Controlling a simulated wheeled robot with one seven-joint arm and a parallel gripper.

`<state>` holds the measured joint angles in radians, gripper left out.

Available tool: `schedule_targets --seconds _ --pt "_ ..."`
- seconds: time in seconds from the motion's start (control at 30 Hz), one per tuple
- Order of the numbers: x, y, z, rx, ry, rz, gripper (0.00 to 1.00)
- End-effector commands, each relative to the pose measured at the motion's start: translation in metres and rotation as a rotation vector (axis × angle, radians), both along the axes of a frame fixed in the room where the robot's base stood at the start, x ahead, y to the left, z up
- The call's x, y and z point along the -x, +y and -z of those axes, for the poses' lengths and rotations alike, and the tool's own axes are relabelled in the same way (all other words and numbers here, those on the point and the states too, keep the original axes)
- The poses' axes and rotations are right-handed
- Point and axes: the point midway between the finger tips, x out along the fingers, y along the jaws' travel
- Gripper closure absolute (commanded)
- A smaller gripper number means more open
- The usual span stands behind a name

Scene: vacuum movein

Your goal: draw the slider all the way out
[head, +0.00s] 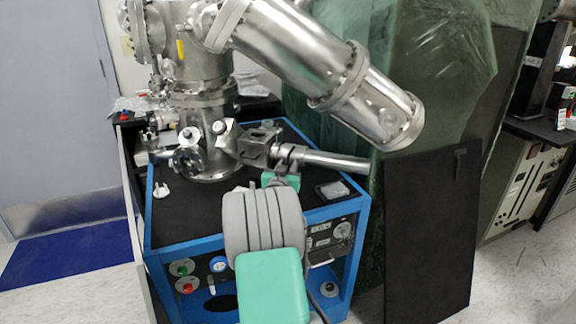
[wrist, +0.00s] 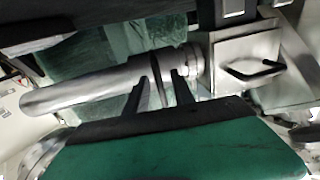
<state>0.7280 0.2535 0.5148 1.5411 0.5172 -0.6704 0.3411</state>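A bright metal tube (head: 325,160) sticks out to the right from the chamber fittings in the head view. It crosses the wrist view (wrist: 80,90) from the left to a collar (wrist: 190,66) near a metal block. A thin dark upright piece (wrist: 157,90), perhaps part of the slider, shows at the tube between my fingers. My gripper (wrist: 160,76) has its two dark fingers apart, one on each side of this piece, with visible gaps. I cannot tell whether either finger touches it. In the head view my arm hides part of this spot.
The metal block (wrist: 225,60) with a dark loop handle (wrist: 255,72) stands right of my fingers. A blue-framed cart (head: 160,235) carries the chamber (head: 200,90). A large metal cylinder (head: 320,70) hangs above the tube. A black panel (head: 430,240) stands at right.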

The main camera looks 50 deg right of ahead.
Motion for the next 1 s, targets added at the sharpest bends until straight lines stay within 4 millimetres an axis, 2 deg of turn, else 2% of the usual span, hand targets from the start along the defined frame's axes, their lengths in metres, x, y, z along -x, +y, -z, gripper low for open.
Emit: schedule_targets --seconds 0.13,0.5,1.0 --pt "-0.0001 0.0005 0.0001 0.000 0.000 0.000 0.72" --pt "-0.0001 0.0008 0.0002 -0.001 0.000 -0.001 1.00" --pt "-0.0002 0.0011 0.0003 -0.001 0.000 -0.001 1.00"
